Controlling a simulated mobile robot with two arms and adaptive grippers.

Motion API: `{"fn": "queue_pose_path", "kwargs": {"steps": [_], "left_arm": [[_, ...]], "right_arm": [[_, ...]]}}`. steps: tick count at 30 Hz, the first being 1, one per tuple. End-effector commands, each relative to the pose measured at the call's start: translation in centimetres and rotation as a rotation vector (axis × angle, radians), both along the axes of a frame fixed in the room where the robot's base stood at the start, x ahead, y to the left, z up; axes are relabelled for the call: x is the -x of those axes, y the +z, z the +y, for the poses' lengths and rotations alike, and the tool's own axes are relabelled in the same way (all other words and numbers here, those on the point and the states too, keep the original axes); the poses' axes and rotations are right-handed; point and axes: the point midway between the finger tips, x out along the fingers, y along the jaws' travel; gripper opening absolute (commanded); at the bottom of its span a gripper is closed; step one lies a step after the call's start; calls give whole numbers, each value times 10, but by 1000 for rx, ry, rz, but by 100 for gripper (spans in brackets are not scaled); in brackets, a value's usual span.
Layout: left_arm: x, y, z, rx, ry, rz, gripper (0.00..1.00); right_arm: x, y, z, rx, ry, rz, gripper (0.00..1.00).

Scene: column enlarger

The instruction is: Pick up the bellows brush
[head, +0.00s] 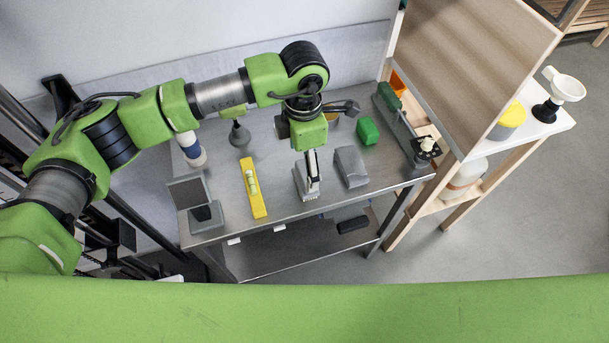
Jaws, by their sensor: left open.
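My left gripper (312,172) points down over the front middle of the steel table (275,212). It is open, and its fingers are at a small light grey piece with a ribbed lower edge (303,186). The fingers partly hide this piece, and I cannot tell whether they touch it. A dark grey bulb with a narrow neck (239,135) stands farther back, left of the gripper and apart from it. I cannot tell for sure which of these two is the bellows brush. My right gripper is not in view.
A yellow level (252,188) and a grey angled stand (206,213) are on the left. A grey block (351,167) stands close right of the gripper, with a green block (367,130) behind. A white-and-blue bottle (191,149) stands back left.

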Motion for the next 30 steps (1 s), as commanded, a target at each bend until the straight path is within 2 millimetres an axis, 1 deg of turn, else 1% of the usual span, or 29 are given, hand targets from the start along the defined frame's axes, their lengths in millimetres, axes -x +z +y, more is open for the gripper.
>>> {"fn": "queue_pose_path", "kwargs": {"steps": [1, 4, 6, 9, 12, 17, 18, 20, 21, 22, 30], "left_arm": [[3, -3, -1, -1, -1, 7, 76], [6, -18, -2, -1, 0, 7, 76], [5, -29, -3, 0, 1, 5, 76], [4, -39, -3, 0, -1, 3, 76], [4, -43, -3, 1, -2, 2, 76], [4, -43, -3, 0, -2, 1, 76], [4, -43, -3, 0, -2, 1, 66], [4, -43, -3, 0, -1, 1, 50], [4, -43, -3, 0, -1, 1, 40], [4, -43, -3, 0, -1, 1, 34], [3, -43, -3, 0, -1, 1, 34]], "right_arm": [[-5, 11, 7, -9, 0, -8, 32], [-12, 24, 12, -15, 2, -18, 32], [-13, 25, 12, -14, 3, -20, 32], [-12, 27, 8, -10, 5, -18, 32], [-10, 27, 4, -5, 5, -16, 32], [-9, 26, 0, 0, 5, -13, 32], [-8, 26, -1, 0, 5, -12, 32], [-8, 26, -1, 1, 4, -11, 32], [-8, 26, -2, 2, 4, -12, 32], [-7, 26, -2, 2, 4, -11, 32], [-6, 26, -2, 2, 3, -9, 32]]}}
